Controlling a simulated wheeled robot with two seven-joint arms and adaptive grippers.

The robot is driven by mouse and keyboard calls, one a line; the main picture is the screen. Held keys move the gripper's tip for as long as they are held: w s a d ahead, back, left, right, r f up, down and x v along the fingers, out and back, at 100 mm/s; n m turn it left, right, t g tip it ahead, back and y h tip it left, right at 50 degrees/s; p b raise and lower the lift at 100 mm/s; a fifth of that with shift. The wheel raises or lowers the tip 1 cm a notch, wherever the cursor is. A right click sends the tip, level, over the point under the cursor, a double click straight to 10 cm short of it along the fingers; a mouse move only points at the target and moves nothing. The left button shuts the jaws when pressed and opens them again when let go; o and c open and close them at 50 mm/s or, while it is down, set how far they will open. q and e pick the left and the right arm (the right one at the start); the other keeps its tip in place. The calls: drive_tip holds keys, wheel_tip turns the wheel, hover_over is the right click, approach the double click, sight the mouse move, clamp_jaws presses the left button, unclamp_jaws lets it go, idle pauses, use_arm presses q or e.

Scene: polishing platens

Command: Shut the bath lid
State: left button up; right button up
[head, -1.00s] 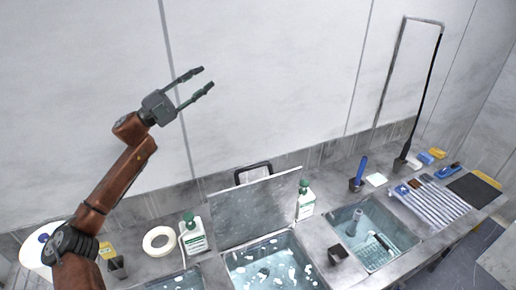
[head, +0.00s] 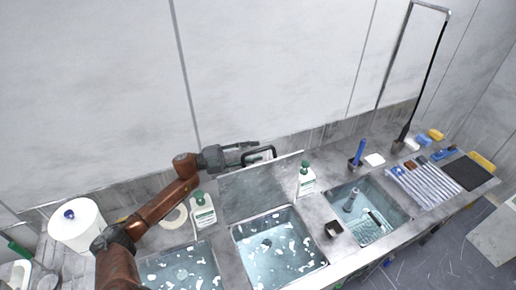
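The bath lid (head: 258,190) is a grey metal panel standing raised, leaning slightly back, along the rear edge of the middle bath (head: 277,250). Its black loop handle (head: 268,150) shows at the top edge, on the far side. My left gripper (head: 254,146) is at the lid's top, beside the handle, and overlaps it in the view; I cannot tell whether they touch. Its fingers lie nearly in line with the view, so their gap is hidden. The middle bath is open, with water and pale patches of reflection or foam. My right gripper is not in view.
Green-capped white bottles stand on both sides of the lid, left (head: 203,212) and right (head: 306,178). A small dark cup (head: 333,229) stands by the bath's right edge. Another bath (head: 367,212) is at right. A white roll (head: 77,226) stands at left.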

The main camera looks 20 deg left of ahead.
use_arm(q)
drive_tip(key=shift+x, duration=1.3)
drive_tip(key=shift+c, duration=0.6)
clamp_jaws()
drive_tip(key=shift+w+a, duration=0.1)
